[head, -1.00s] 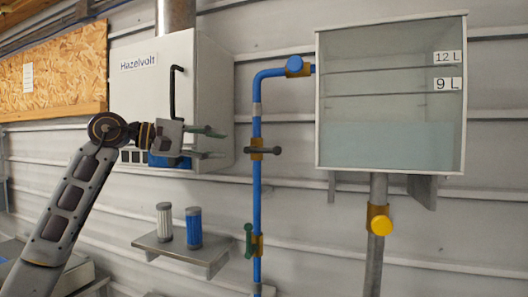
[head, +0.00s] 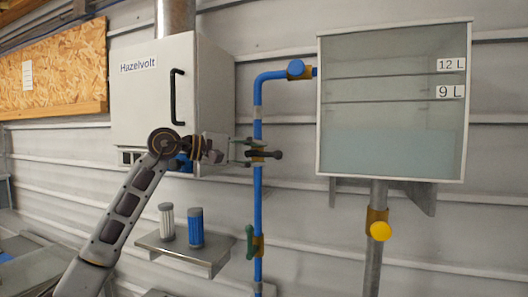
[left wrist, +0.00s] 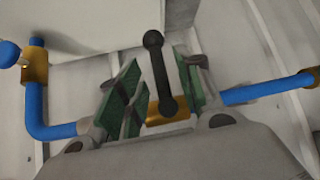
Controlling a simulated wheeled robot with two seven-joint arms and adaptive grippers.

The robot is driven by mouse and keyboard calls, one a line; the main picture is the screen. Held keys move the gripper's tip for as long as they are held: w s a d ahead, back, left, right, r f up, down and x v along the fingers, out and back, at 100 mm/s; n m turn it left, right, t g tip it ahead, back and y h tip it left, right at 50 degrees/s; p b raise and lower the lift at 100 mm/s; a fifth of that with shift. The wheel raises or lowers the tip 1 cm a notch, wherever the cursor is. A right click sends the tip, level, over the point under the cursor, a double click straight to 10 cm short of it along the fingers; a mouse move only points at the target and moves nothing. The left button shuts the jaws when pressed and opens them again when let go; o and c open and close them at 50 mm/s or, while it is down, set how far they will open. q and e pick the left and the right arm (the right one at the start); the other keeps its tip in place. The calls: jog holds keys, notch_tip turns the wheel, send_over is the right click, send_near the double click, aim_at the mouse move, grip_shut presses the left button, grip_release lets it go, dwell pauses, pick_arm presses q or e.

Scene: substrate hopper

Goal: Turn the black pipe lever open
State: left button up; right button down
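The black pipe lever (head: 274,154) sits on a brass valve body on the vertical blue pipe (head: 257,205). It lies level, crosswise to the pipe. My left gripper (head: 246,153) reaches it from the left, its fingertips at the valve. In the left wrist view, the black lever (left wrist: 159,75) stands between the green-padded fingers of my left gripper (left wrist: 160,82). The fingers are apart, with gaps visible on both sides of the lever. The brass valve body (left wrist: 168,110) shows behind it. My right gripper is not in view.
A green lever (head: 249,242) is lower on the same pipe, and a blue knob (head: 295,68) is at its top. A clear tank (head: 390,105) hangs right, with a yellow knob (head: 380,231) below. A shelf (head: 190,252) with two cylinders and a Hazelvolt cabinet (head: 150,95) are left.

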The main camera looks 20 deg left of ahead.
aim_at(260, 154)
pick_arm(q)
jog(key=shift+p+x, duration=0.4)
jog(key=shift+x, duration=1.15)
jog(key=shift+c, duration=0.3)
grip_shut()
